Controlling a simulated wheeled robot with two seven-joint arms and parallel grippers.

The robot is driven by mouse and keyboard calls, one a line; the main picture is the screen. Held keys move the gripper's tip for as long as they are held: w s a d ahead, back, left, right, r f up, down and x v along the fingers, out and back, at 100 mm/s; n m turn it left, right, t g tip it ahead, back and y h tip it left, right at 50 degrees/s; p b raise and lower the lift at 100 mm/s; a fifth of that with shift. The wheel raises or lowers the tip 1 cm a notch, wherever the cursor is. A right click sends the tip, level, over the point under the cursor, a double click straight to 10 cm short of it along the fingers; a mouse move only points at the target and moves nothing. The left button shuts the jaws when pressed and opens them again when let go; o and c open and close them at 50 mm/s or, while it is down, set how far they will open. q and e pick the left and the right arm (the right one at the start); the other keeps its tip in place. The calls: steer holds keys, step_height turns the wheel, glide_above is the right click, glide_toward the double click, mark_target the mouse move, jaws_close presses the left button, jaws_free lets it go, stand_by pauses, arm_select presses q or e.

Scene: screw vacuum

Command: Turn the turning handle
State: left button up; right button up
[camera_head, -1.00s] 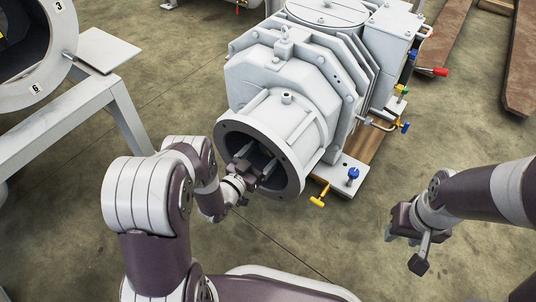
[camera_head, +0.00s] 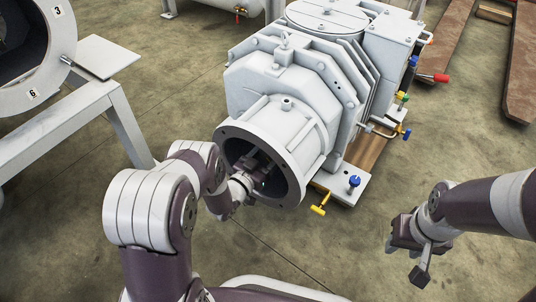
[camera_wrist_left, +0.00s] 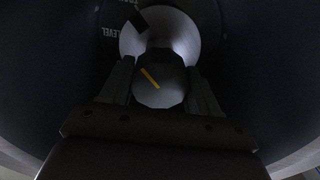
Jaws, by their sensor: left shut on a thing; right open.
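The large white screw vacuum (camera_head: 295,105) stands on the floor in the middle of the head view, its round flanged opening (camera_head: 291,189) facing me. My left gripper (camera_head: 254,165) reaches inside this opening. In the left wrist view, the left gripper (camera_wrist_left: 155,85) is shut on a round grey turning handle (camera_wrist_left: 160,92) with a yellow mark slanting down to the right. My right gripper (camera_head: 405,262) is open and empty over the floor at the right.
Blue (camera_head: 354,182), yellow (camera_head: 319,209) and red (camera_head: 440,78) handles stick out around the vacuum's right side. A grey frame with a numbered ring (camera_head: 62,50) stands at the left. Brown beams (camera_head: 455,40) lie at the upper right. The floor near the right gripper is clear.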

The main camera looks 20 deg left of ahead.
arm_select(q)
steer(key=n+p, duration=0.1)
steer(key=n, duration=0.2)
steer(key=shift+r+p, duration=0.1)
steer(key=shift+p, duration=0.3)
steer(key=n+p, duration=0.1)
steer(key=n, duration=0.1)
steer(key=shift+n, duration=0.3)
steer(key=n+p, duration=0.2)
steer(key=n, duration=0.1)
steer(key=shift+n, duration=0.4)
steer(key=n+p, duration=0.1)
steer(key=n, duration=0.2)
steer(key=shift+n, duration=0.3)
steer(key=n+p, duration=0.1)
steer(key=n, duration=0.2)
steer(key=shift+n, duration=0.3)
steer(key=n+p, duration=0.1)
steer(key=n, duration=0.2)
steer(key=shift+n, duration=0.3)
steer(key=n+p, duration=0.1)
steer(key=n, duration=0.5)
steer(key=shift+n, duration=0.3)
